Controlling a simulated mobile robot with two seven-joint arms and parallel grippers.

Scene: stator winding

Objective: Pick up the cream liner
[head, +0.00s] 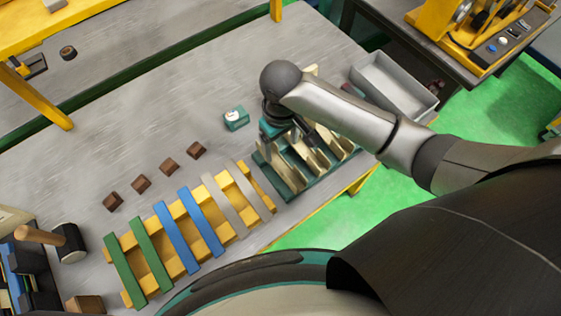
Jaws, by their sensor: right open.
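Two pale, cream-grey strips (223,205) lie across the right end of a yellow slatted rack (157,262). They look like the cream liners, with the rightmost one (250,191) nearest the teal rack. My right gripper (288,132) points down over the back left part of a teal rack (292,193) holding several upright beige pieces (318,158). It is open, up and to the right of the pale strips. Whether its fingers touch a beige piece cannot be told; my wrist and arm hide part of that rack. My left gripper is out of view.
Blue (176,238) and green (125,270) strips share the yellow rack. Several brown blocks (141,183) and a small teal box (236,120) lie behind it. A grey tray (393,86) stands right of my arm. A mallet (68,242) is at left. The bench's middle is clear.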

